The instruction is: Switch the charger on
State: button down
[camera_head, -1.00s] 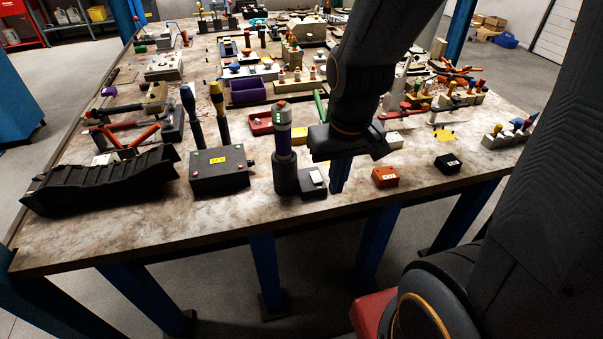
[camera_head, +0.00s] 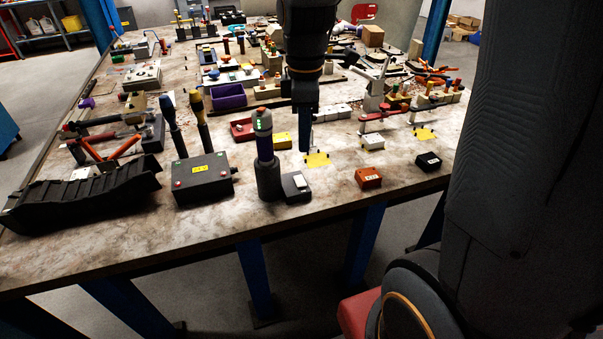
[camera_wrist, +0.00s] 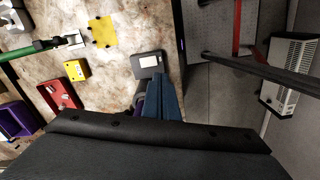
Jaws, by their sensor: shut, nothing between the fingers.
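A small dark box with a white rocker-like plate (camera_head: 296,187) stands near the table's front edge and looks like the charger's switch. It also shows in the wrist view (camera_wrist: 149,65). Touching or close on its left is a black round holder (camera_head: 268,181) with an upright purple and grey cylinder (camera_head: 264,135) in it. My gripper (camera_head: 304,149), with blue fingers pointing down, is shut and empty. In the head view it appears above and behind the box. In the wrist view its fingers (camera_wrist: 168,97) lie just beside the box. I cannot tell which way the switch is set.
A black box with red buttons (camera_head: 203,180) and a black ribbed ramp (camera_head: 85,193) stand to the left. An orange block (camera_head: 368,178) and a small black block (camera_head: 428,161) lie to the right. A yellow block (camera_head: 281,141) and red tray (camera_head: 243,130) are behind.

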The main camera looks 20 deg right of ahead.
aim_at(300, 181)
jog(key=w+r+n, duration=0.1)
jog(key=n, duration=0.1)
jog(key=w+r+n, duration=0.1)
jog(key=shift+n, duration=0.4)
jog(key=shift+f, duration=0.1)
notch_tip(300, 181, down, 14)
jog(key=p, duration=0.3)
jog(key=shift+s+p, duration=0.15)
jog(key=shift+p, duration=0.2)
jog(key=shift+s+f, duration=0.1)
jog(key=shift+f, duration=0.1)
dwell(0.3)
jog(key=shift+w+r, duration=0.3)
jog(key=shift+w, duration=0.5)
